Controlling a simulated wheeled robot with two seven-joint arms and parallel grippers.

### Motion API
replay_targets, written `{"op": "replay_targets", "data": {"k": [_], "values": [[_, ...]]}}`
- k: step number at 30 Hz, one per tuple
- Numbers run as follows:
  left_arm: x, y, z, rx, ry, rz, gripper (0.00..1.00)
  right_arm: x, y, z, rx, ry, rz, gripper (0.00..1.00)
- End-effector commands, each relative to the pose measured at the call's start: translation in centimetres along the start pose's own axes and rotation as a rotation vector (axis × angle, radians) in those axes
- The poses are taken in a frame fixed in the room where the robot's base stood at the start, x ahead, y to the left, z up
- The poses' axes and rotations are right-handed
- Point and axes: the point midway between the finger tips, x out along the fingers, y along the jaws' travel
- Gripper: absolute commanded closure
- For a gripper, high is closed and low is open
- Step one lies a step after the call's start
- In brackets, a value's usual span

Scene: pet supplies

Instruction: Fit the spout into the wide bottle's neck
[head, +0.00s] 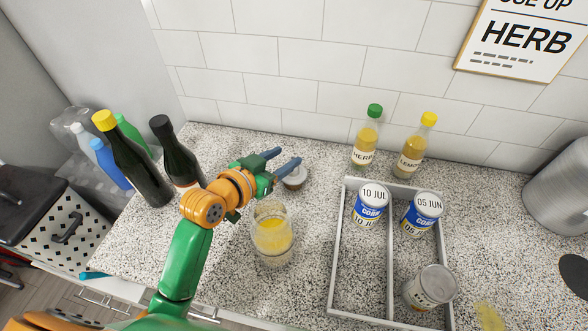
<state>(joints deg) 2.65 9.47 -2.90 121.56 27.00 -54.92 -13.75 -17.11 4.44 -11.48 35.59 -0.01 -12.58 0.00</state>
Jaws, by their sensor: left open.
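My left gripper (287,157) is open, with blue-grey fingers pointing right and nothing between them. I cannot tell whether that item is the spout. Two dark bottles stand at the left, one with a yellow cap (130,160) and one with a black cap (177,152). Two clear bottles stand by the back wall, HERB with a green cap (365,145) and LEMON with a yellow cap (415,152). No bottle is clearly marked as the wide one. My right gripper is out of view.
A glass jar with yellow contents (272,240) stands just in front of my left gripper. A white divided tray (390,270) holds several cans at the right. A metal pot (560,188) stands far right. Speckled counter is clear between jar and tray.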

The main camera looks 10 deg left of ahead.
Motion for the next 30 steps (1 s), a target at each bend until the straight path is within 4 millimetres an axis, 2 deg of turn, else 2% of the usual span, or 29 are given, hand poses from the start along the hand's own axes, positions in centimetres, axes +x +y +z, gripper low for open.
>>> {"op": "replay_targets", "data": {"k": [1, 3, 8, 15, 18, 24, 26, 30], "values": [[0.6, 0.0, 1.7, -0.004, -0.005, 0.001, 0.46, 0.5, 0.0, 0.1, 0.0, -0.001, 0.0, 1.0], [1.3, 0.0, 2.7, -0.004, -0.002, 0.0, 0.46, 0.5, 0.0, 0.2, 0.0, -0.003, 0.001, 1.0], [3.4, -0.1, 2.3, -0.001, 0.001, -0.001, 0.46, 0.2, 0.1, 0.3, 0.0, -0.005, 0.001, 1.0], [7.5, -0.1, 2.3, -0.002, 0.001, 0.0, 0.46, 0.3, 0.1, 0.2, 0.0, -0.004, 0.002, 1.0], [8.3, -0.1, 2.2, 0.0, 0.002, 0.0, 0.46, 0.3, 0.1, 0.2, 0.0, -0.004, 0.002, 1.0], [8.4, -0.1, 2.2, 0.001, 0.002, -0.001, 0.46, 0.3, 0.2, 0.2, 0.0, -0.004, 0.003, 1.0], [8.4, -0.1, 2.2, 0.001, 0.002, -0.001, 0.6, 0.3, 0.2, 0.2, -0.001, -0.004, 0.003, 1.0], [8.4, -0.1, 2.2, 0.001, 0.001, -0.001, 0.98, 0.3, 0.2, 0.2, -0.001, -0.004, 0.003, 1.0]]}}
